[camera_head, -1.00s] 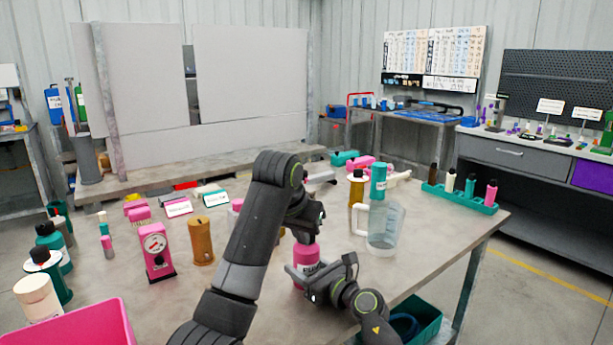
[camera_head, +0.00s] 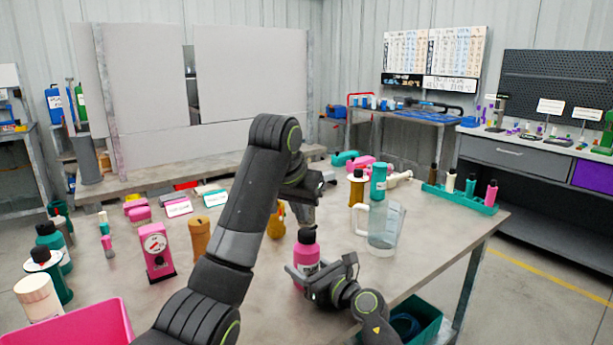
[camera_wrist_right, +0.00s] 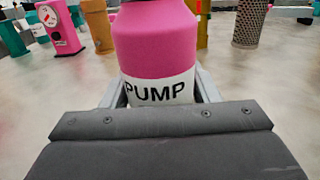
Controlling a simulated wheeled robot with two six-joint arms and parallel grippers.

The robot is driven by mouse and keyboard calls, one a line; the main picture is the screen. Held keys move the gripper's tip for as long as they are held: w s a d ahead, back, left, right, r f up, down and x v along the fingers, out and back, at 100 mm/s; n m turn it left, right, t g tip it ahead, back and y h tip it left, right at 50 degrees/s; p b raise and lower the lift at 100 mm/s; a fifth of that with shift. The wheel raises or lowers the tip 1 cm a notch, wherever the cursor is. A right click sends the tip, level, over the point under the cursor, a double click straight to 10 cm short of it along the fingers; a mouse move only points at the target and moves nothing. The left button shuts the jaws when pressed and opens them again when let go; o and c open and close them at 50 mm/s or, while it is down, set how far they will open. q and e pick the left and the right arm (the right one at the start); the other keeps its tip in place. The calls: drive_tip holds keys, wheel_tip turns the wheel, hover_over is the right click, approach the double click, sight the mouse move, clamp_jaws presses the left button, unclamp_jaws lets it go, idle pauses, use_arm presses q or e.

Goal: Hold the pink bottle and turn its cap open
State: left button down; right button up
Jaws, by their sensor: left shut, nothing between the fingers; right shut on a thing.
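The pink bottle (camera_head: 306,252) stands upright on the table, with a dark cap (camera_head: 307,235) on top. In the right wrist view the bottle (camera_wrist_right: 157,45) shows a white label reading "PUMP", and its top is cut off by the frame edge. My right gripper (camera_head: 304,276) is shut on the bottle's lower body, with one grey finger on each side in the wrist view. My left gripper (camera_head: 303,214) is above the cap, apart from it and empty. Its fingers are small and partly hidden by its own wrist. Whether the cap has turned cannot be told.
A clear jug (camera_head: 383,228) stands right of the bottle. An orange cylinder (camera_head: 200,240) and a pink gauge box (camera_head: 156,252) stand to the left. A pink bin (camera_head: 75,325) is at the front left, and a teal rack (camera_head: 460,198) at the right edge.

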drive_tip(key=o, duration=1.3)
